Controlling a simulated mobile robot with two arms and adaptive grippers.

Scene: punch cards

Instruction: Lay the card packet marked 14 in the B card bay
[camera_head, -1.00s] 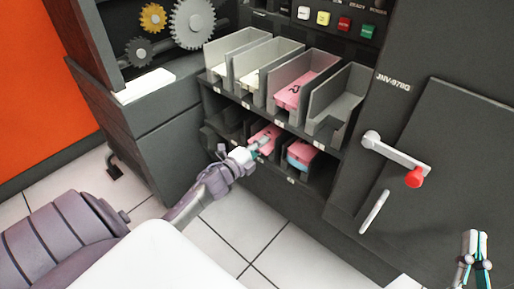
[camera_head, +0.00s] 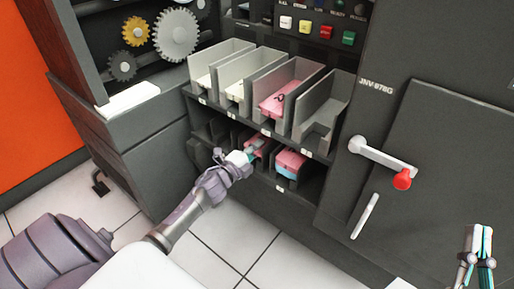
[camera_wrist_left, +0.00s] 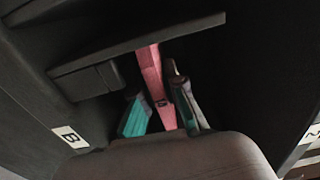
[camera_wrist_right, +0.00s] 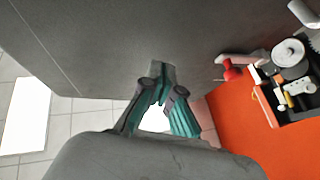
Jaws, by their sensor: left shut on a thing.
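My left gripper (camera_head: 248,154) reaches into the lower row of bays and is shut on a pink card packet (camera_head: 256,141). In the left wrist view the packet (camera_wrist_left: 153,75) stands between the teal fingertips, with a small dark mark I cannot read. A white label marked B (camera_wrist_left: 70,137) shows at the left there, on a dark shelf edge beside the gripper. My right gripper (camera_head: 480,232) is empty, away at the lower right; its fingertips (camera_wrist_right: 168,98) are close together. The gripper and shelf hide part of the held packet.
A pink and blue packet (camera_head: 290,160) lies in the lower bay to the right. Upper trays hold pale cards and another pink packet (camera_head: 279,101); the rightmost upper tray (camera_head: 320,125) looks empty. A crank with a red knob (camera_head: 402,179) sticks out on the right.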

